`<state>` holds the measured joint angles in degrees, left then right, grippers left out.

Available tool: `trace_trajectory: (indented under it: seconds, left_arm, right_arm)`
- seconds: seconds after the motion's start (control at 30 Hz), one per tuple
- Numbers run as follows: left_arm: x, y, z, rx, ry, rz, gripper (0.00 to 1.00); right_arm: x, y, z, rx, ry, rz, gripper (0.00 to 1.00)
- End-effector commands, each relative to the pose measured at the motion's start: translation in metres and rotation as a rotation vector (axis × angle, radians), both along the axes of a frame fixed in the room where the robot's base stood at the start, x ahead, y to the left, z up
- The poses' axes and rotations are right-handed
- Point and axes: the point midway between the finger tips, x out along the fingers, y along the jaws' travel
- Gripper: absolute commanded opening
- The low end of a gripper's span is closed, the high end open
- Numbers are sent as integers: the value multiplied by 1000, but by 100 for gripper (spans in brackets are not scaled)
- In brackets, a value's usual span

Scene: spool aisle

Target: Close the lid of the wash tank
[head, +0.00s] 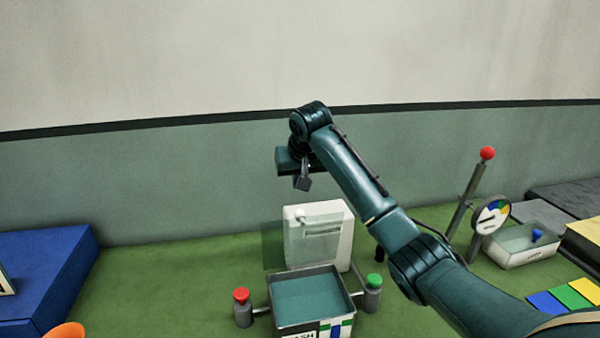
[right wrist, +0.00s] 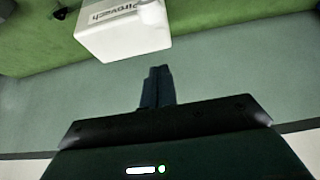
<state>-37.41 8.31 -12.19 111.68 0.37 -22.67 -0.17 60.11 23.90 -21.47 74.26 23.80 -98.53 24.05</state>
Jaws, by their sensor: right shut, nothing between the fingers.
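The wash tank (head: 272,303) stands on the green surface at the bottom middle of the head view, open at the top with teal liquid inside. A see-through panel, seemingly its lid (head: 273,245), stands upright at the tank's back edge, in front of a white container. My right gripper (head: 303,184) is above and behind the tank, apart from the lid. In the right wrist view its fingers (right wrist: 157,86) are together and empty. My left gripper is not in view.
The white container (head: 335,235) also shows in the right wrist view (right wrist: 122,32). Red-topped (head: 242,308) and green-topped (head: 373,293) posts flank the tank. A red-knobbed lever (head: 462,205) with a dial and a clear bin (head: 520,248) stand right. A blue block (head: 45,270) is left.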

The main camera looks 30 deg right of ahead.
Motion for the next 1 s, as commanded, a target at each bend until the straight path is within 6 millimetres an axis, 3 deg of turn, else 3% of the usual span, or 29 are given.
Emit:
trace_trajectory:
  seconds: [0.27, 0.6, 1.0]
  left_arm:
    - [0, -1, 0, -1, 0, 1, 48]
    - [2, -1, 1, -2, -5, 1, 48]
    - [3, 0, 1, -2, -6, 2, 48]
  right_arm:
    - [23, -6, -42, -1, 3, 0, 0]
    - [-8, 2, -47, -1, -1, 2, 0]
    - [-16, 4, -48, 1, 0, 1, 0]
